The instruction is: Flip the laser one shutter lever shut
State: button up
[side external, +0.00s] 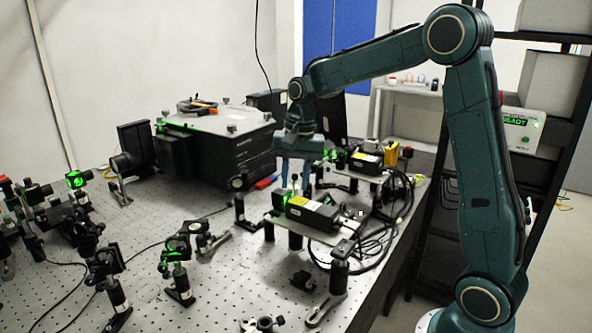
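Two black laser boxes with yellow labels sit on raised plates: a nearer laser (312,213) and a farther laser (367,161). I cannot read which is laser one. A small thin upright lever (294,181) shows near the left, green-lit end of the nearer laser. My gripper (295,184) points down above that end, its two fingers apart. The lever shows between the fingertips in the picture; I cannot tell whether either finger touches it. The farther laser's lever is not clear to me.
Optic mounts on posts (178,275) crowd the left of the perforated bench (225,290). A large black housing (215,145) stands behind. Black cables (385,235) loop right of the lasers. A small red-and-blue item (265,183) lies left of my gripper. A box reading READY (520,128) stands at right.

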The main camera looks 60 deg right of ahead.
grip_shut()
jog(key=shift+a+h, duration=0.25)
jog(key=shift+h, duration=0.15)
jog(key=shift+a+h, duration=0.25)
jog(key=shift+h, duration=0.45)
jog(key=shift+o, duration=0.5)
grip_release()
jog(key=shift+r, duration=0.15)
